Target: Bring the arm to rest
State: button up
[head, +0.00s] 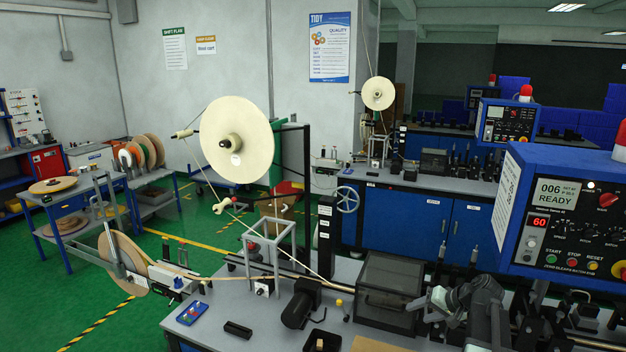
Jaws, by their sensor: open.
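My arm shows at the lower right of the head view, over the right part of the grey workbench (225,290). My gripper (432,302) is at its left end, pointing left, beside the dark box-shaped machine housing (388,285). The gripper is open, and I see nothing between its fingers. Whether it touches anything on the bench cannot be told. Part of the arm is cut off by the bottom edge of the view.
A blue control box (570,215) reading "006 READY" hangs close on the right. A large cream reel (237,140) feeds tape to the bench. A black tray (322,341) and a blue tray (191,313) lie in front.

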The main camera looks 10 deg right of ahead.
jog(key=s+a+f+n+g+h+b, duration=0.1)
jog(key=s+a+f+n+g, duration=0.1)
jog(key=a, duration=0.8)
jog(key=s+a+f+n+g+h+b, duration=0.1)
jog(key=s+a+f, duration=0.4)
jog(key=a, duration=0.5)
jog(key=s+a+f+n+g+h+b, duration=0.2)
jog(key=s+a+f+n+g, duration=0.1)
jog(key=a, duration=0.7)
jog(key=shift+s+a+f+g, duration=0.25)
jog(key=shift+a+f+g, duration=0.05)
jog(key=shift+g, duration=0.3)
jog(key=shift+c, duration=0.3)
